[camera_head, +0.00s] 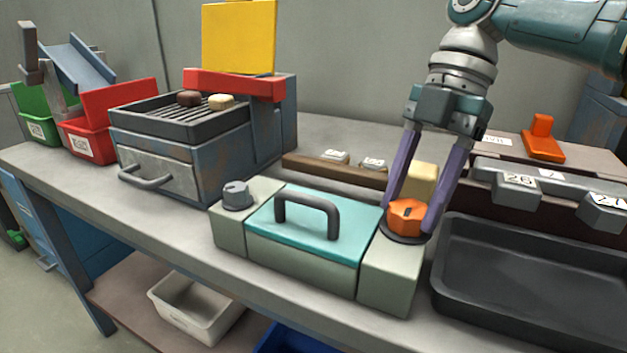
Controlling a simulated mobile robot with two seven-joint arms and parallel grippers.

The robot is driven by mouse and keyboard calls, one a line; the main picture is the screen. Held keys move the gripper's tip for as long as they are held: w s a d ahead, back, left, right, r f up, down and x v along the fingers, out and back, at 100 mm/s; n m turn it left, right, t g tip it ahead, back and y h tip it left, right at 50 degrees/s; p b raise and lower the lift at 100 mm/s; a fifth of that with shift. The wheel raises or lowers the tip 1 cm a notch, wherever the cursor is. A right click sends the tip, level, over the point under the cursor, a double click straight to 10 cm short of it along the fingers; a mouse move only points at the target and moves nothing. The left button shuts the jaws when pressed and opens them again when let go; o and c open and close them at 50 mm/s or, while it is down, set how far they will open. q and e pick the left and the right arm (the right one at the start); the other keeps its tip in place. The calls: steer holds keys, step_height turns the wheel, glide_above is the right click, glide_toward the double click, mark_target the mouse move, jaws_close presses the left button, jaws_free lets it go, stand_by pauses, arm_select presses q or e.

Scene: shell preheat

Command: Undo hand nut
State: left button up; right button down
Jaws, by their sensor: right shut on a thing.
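The orange hand nut (407,217) sits on a dark round base at the right end of a pale green box (388,285). The box has a teal lid (330,250) with a dark arched handle (307,207). My right gripper (410,220) reaches down from the upper right. Its two purple fingers are shut on the nut, one on each side. The nut's lower part is close to the dark base; I cannot tell if it has lifted. My left gripper is not in view.
A grey knob (237,194) stands on the box's left end. A dark tray (530,285) lies close on the right. A grill (180,130) with two pieces on it stands at left, near red (90,140) and green bins (38,128). Numbered grey blocks (517,183) stand behind the tray.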

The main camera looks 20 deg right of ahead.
stand_by(0.5)
steer(key=shift+c, duration=1.2)
jaws_free()
steer(key=v, duration=1)
